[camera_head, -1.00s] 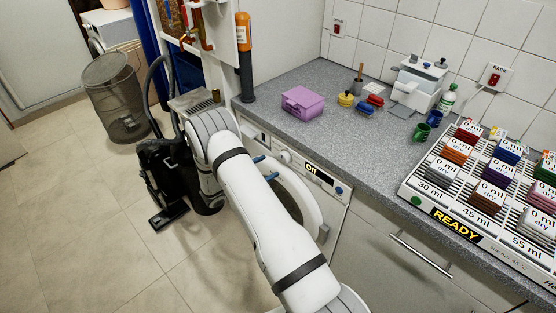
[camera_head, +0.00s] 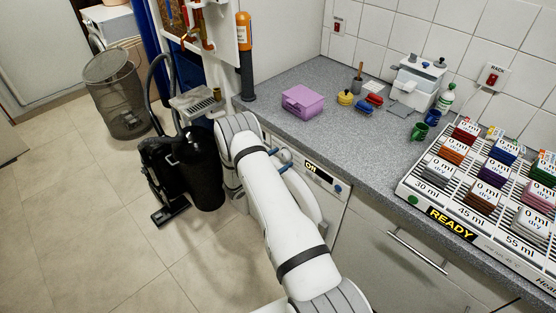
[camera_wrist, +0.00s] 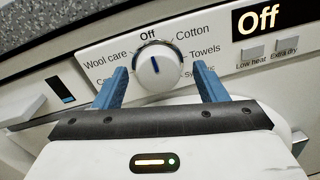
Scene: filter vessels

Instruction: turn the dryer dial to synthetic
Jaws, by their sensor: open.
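The white dryer dial (camera_wrist: 158,68) sits on the dryer panel in the wrist view. Its dark blue mark points up, at Off. Cotton and Towels are printed to its right, Wool care to its left, and a partly hidden label that looks like Synthetics is at lower right. The dryer display (camera_wrist: 263,19) reads Off; it also shows in the head view (camera_head: 311,168). My gripper (camera_wrist: 159,72) is open, with one blue finger on each side of the dial. I cannot tell whether they touch it. In the head view my gripper (camera_head: 285,162) is at the panel and the dial is hidden.
Low heat (camera_wrist: 252,53) and Extra dry (camera_wrist: 285,47) buttons lie right of the dial. The grey worktop (camera_head: 330,130) overhangs the dryer, with a purple box (camera_head: 303,101) on it. A black vacuum cleaner (camera_head: 195,165) stands left of my arm. Open floor lies at front left.

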